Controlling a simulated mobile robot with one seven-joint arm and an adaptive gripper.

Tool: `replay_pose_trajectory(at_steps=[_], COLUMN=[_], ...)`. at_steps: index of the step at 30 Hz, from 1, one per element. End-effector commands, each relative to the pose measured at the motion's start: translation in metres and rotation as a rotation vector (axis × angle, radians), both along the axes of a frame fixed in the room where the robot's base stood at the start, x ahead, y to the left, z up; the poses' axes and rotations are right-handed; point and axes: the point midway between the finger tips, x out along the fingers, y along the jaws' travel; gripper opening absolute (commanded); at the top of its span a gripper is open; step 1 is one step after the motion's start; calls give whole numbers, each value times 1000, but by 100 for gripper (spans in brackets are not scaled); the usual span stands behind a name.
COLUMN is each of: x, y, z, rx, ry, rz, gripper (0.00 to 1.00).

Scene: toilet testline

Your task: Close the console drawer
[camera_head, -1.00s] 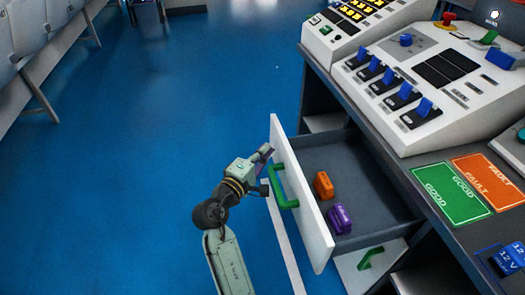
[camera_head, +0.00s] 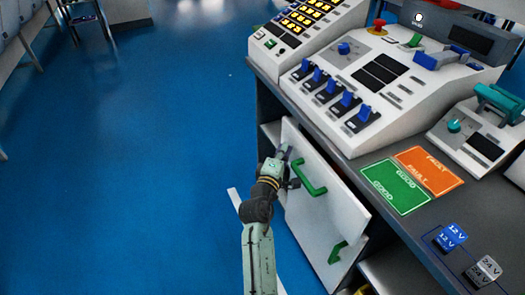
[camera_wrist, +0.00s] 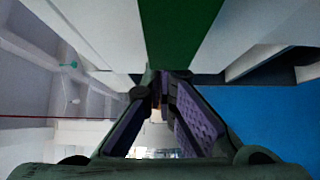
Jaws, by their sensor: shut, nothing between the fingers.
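The console drawer has a white front (camera_head: 335,205) with a green handle (camera_head: 308,179). The green handle (camera_wrist: 182,35) crosses the top of that view against the white front.
A second green handle (camera_head: 338,252) is on the white front below. The console countertop (camera_head: 415,235) overhangs the drawer and carries switch panels (camera_head: 345,75), a green and orange card (camera_head: 412,180) and blue and grey blocks (camera_head: 450,237). Blue floor (camera_head: 130,180) is clear to the left.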

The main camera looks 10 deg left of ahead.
Motion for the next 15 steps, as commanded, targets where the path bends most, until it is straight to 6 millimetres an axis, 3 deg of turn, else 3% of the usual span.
replay_pose_trajectory(at_steps=[6, 15], x=[20, 31], y=[-31, -46], z=[3, 0], rx=[0, 0], ry=[0, 0], rz=[-3, 0], gripper=[0, 0])
